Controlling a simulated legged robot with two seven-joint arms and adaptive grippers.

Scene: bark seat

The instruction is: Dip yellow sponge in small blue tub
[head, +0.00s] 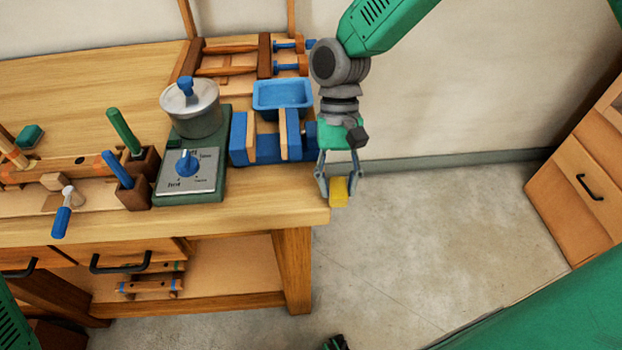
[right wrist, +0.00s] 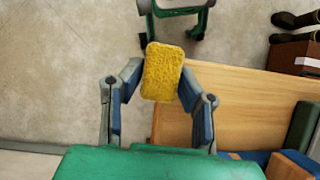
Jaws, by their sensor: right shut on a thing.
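The yellow sponge (head: 339,192) is held between the fingers of my right gripper (head: 339,186), in the air just off the right edge of the workbench in the head view. In the right wrist view the sponge (right wrist: 162,72) sits between both fingertips of the gripper (right wrist: 160,85), its broad face toward the camera. The small blue tub (head: 282,96) stands on the bench, up and left of the gripper, behind the blue vise. Its inside is partly visible. My left gripper cannot be made out in either view.
The blue vise (head: 258,150) with wooden jaws lies between tub and bench front. Left of it are a grey pot (head: 191,110) and a dial box (head: 188,170). Clamps in a wooden rack (head: 230,69) lie behind. Floor right of the bench (head: 440,215) is clear.

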